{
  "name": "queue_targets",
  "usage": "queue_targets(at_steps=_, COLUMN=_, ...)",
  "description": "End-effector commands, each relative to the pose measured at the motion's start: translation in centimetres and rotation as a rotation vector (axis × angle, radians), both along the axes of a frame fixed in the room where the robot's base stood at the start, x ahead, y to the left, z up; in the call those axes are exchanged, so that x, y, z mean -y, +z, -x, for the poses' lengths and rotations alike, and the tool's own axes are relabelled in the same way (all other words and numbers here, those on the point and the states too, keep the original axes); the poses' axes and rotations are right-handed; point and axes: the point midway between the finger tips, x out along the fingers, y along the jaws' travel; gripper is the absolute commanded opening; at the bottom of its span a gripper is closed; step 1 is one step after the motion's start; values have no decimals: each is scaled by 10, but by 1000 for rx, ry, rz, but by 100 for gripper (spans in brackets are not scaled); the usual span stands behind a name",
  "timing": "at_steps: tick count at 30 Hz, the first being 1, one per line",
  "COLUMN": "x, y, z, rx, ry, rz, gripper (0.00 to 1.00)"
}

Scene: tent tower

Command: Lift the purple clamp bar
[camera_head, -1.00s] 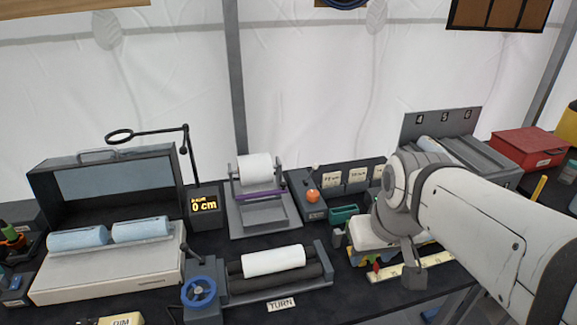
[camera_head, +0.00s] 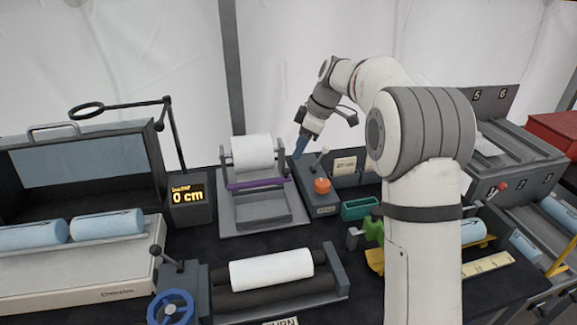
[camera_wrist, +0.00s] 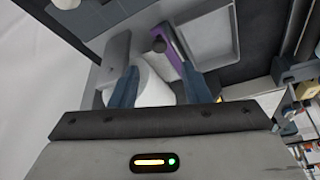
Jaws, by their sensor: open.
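The purple clamp bar (camera_head: 258,183) lies across the front of a grey stand, just below a white paper roll (camera_head: 253,153). In the wrist view the purple bar (camera_wrist: 170,47) shows beyond the fingers, near the right one, with the white roll (camera_wrist: 153,88) behind and between the fingers. My gripper (camera_head: 301,147) is in the air to the right of the stand, its fingers pointing down. In the wrist view my gripper (camera_wrist: 160,85) is open with two blue fingers apart. No contact with the bar is visible.
A box with an orange knob (camera_head: 322,186) and an upright lever stands right of the stand. A roller unit with a white roll (camera_head: 271,269) and blue handwheel (camera_head: 172,308) is in front. A magnifier arm (camera_head: 172,140) rises at left.

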Motion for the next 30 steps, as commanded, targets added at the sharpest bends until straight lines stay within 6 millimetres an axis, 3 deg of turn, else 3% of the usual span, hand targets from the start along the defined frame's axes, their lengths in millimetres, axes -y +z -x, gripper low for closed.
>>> queue_targets(at_steps=16, x=-29, y=-66, z=-4, rx=0, ry=14, rz=-2, gripper=43)
queue_targets(at_steps=27, x=-33, y=-74, z=-4, rx=2, ry=14, rz=-2, gripper=43)
queue_targets(at_steps=30, x=-33, y=-73, z=-4, rx=2, ry=15, rz=-2, gripper=36)
